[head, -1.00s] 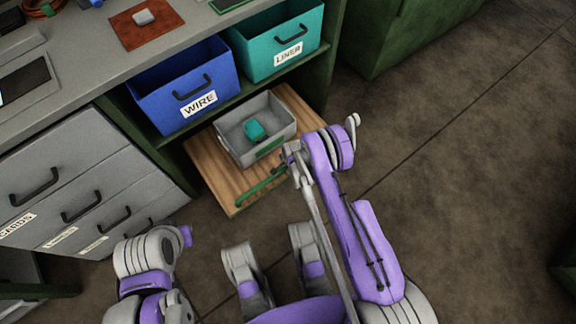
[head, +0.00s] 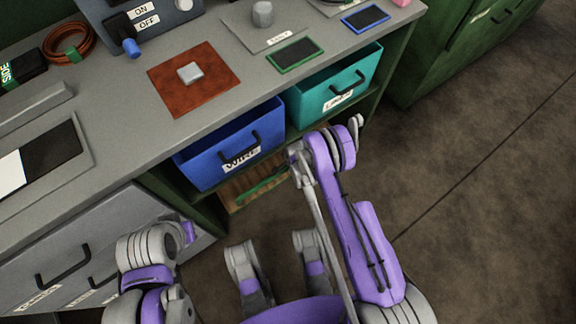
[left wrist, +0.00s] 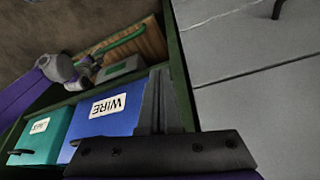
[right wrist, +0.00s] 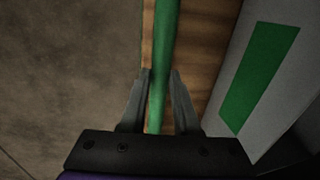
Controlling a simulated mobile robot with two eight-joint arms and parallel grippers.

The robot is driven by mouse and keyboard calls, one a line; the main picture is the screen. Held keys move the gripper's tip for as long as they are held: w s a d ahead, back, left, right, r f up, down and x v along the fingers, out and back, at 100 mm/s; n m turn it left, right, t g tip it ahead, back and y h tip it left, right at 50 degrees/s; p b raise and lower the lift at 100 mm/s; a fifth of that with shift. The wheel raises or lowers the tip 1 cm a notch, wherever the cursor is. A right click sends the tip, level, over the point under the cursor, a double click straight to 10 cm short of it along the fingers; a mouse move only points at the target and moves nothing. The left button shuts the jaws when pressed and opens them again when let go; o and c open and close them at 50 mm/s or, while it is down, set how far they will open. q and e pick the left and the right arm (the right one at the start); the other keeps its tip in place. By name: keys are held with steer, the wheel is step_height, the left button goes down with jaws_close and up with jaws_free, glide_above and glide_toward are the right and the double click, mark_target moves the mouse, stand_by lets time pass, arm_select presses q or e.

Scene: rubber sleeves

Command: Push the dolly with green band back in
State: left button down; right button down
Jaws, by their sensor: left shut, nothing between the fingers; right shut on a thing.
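The dolly is a wooden board (head: 238,184) with a green handle bar (head: 262,188). In the head view only its front part shows, below the blue bin. My right gripper (right wrist: 160,85) is shut on the green bar, seen in the right wrist view, with the board's wood beside it. A grey box (left wrist: 118,70) on the dolly shows in the left wrist view; its green band (right wrist: 260,75) shows in the right wrist view. The box is hidden in the head view. My left gripper (left wrist: 160,100) is shut and empty, beside grey drawers.
A blue WIRE bin (head: 230,150) and a teal LINER bin (head: 335,90) sit on the shelf above the dolly. Grey drawers (head: 90,255) stand left. The bench top (head: 120,100) above holds several items. Floor (head: 470,170) at right is clear.

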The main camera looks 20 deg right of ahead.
steer(key=shift+w+a, duration=0.15)
steer(key=shift+w, duration=0.3)
steer(key=c, duration=0.7)
jaws_free()
steer(key=shift+o, duration=0.2)
steer(key=shift+s, duration=0.1)
